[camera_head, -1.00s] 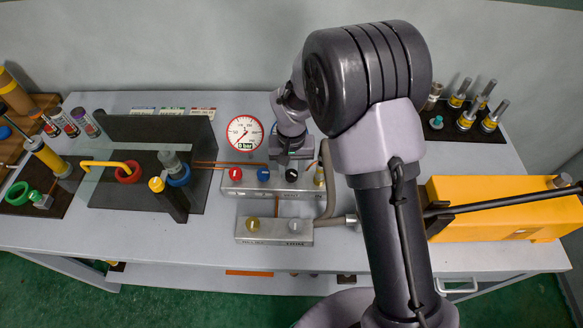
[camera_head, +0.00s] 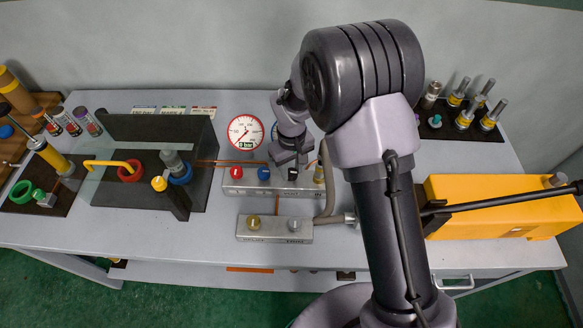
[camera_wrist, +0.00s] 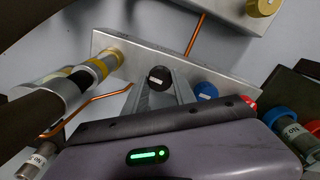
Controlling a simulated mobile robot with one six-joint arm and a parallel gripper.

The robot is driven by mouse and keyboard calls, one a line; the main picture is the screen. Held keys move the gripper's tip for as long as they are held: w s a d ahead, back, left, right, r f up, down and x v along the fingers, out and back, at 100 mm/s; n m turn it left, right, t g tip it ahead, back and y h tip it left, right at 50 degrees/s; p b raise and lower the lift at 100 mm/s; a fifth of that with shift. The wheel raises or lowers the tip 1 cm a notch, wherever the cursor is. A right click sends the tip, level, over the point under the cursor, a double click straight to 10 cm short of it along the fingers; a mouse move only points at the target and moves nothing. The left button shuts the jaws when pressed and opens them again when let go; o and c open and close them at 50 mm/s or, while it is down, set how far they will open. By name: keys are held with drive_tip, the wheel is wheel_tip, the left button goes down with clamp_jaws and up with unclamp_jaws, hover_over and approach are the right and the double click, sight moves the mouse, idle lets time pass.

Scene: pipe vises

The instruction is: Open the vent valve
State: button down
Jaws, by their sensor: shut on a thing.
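A metal valve block (camera_head: 270,188) on the bench carries a red knob (camera_head: 236,172), a blue knob (camera_head: 264,173) and a black knob (camera_head: 293,174) in a row. In the wrist view the black knob (camera_wrist: 160,77) sits between the fingertips of my gripper (camera_wrist: 163,86), which is shut on it. The blue knob (camera_wrist: 205,92) and the red knob (camera_wrist: 248,103) are beside it, partly covered by my gripper. My gripper (camera_head: 291,163) also shows from above in the head view. The knob labels are too small to read, so I cannot tell which is marked vent.
A pressure gauge (camera_head: 244,132) stands behind the block. A lower block (camera_head: 273,230) with a brass knob is in front. A hose (camera_head: 328,185) runs close to the right. A dark vise fixture (camera_head: 150,175) is left, a yellow pump (camera_head: 490,207) right.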

sight(292, 172)
idle(0.3)
drive_tip(key=c, duration=1)
unclamp_jaws()
wheel_tip(292, 172, up, 18)
drive_tip(key=p, duration=0.4)
drive_tip(key=shift+f, duration=0.25)
drive_tip(key=s+d+r+m+t+y+b, duration=0.1)
drive_tip(key=s+d+r+m+t+b, duration=0.15)
drive_tip(key=s+d+b, duration=0.3)
drive_tip(key=s+d+r+m+t+y+b, duration=0.1)
drive_tip(key=s+d+r+m+b, duration=0.3)
drive_tip(key=s, duration=0.3)
drive_tip(key=s+d+f+m+b, duration=0.1)
drive_tip(key=s, duration=0.2)
drive_tip(key=s+d+f+m+t+b, duration=0.1)
drive_tip(key=s+f+m, duration=0.1)
drive_tip(key=s, duration=0.1)
drive_tip(key=s+d+f+m+t+b, duration=0.1)
drive_tip(key=s+d+f+m+b, duration=0.1)
drive_tip(key=s, duration=0.2)
drive_tip(key=shift+d, duration=0.1)
